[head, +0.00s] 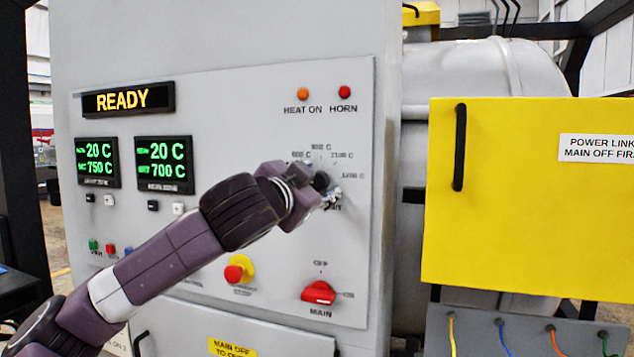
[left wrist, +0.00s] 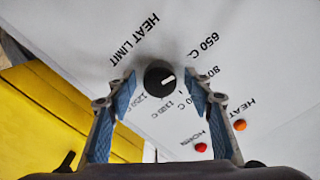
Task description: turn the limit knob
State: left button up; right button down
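The limit knob (left wrist: 160,78) is a round black knob with a white pointer mark. It sits on the pale panel with temperature marks around it and the words HEAT LIMIT beside it. In the head view the knob (head: 321,181) shows partly, behind my left gripper (head: 328,192). In the left wrist view my left gripper (left wrist: 162,98) is open, one blue-padded finger on each side of the knob. Gaps show between the pads and the knob, and I cannot tell whether the fingertips reach its depth. My right gripper is not in view.
The panel also holds a red MAIN switch (head: 319,293), a red and yellow button (head: 238,270), the HEAT ON lamp (head: 303,94) and the HORN lamp (head: 344,92). A yellow cover (head: 530,220) stands to the right. A READY display (head: 128,99) is at upper left.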

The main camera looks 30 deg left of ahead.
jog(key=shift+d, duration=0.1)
pick_arm(q)
jog(key=v, duration=1.2)
jog(key=shift+f, duration=0.1)
